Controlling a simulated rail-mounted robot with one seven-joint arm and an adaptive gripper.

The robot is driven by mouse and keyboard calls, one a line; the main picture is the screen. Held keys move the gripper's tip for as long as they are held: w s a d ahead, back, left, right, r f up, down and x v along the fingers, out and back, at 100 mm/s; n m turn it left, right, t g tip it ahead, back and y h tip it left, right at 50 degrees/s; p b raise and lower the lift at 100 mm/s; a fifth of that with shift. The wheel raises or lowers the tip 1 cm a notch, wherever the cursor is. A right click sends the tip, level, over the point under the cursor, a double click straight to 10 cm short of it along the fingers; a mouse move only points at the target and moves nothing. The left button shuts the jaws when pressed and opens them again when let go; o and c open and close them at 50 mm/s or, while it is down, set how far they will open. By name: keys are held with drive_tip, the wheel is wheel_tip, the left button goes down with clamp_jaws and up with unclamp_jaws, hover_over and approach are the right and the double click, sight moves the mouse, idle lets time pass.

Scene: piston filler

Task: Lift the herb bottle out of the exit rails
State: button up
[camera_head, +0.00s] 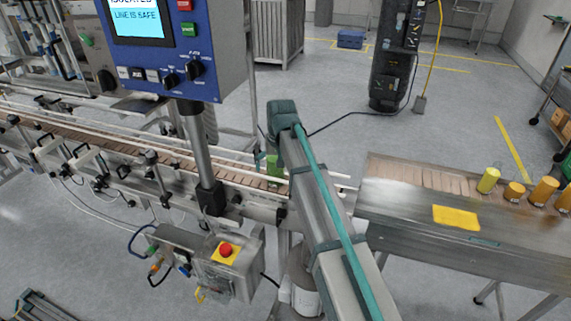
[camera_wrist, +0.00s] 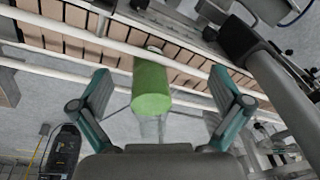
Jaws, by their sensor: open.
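The herb bottle, a green cylinder, stands between the white exit rails (camera_head: 232,177). In the wrist view the bottle (camera_wrist: 152,84) is near the middle, with its round end towards the camera and its far end by the brown slatted belt. In the head view only part of the bottle (camera_head: 274,166) shows, just left of my arm. My gripper (camera_wrist: 162,88) is open, with one teal finger on each side of the bottle and a visible gap on both sides. In the head view my arm hides most of the gripper.
A grey post (camera_head: 204,150) carries the blue control panel (camera_head: 180,45) left of my arm. A box with a red emergency button (camera_head: 225,250) hangs in front. At right, a table (camera_head: 400,205) holds a yellow sheet (camera_head: 456,217) and several yellow and orange bottles.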

wheel_tip(320, 180, up, 7)
drive_tip(key=n+t, duration=0.1)
hover_over(271, 171)
drive_tip(key=d, duration=0.2)
drive_tip(key=shift+w+a+r+h, duration=0.15)
drive_tip(key=shift+w+h, duration=0.15)
drive_tip(key=shift+w, duration=0.05)
drive_tip(key=shift+w+t, duration=0.2)
drive_tip(key=shift+t, duration=0.1)
drive_tip(key=p+x, duration=0.1)
drive_tip(key=x, duration=0.4)
drive_tip(key=shift+p+x, duration=1.45)
drive_tip(key=shift+x, duration=1.25)
drive_tip(key=shift+w, duration=0.1)
drive_tip(key=c, duration=1.8)
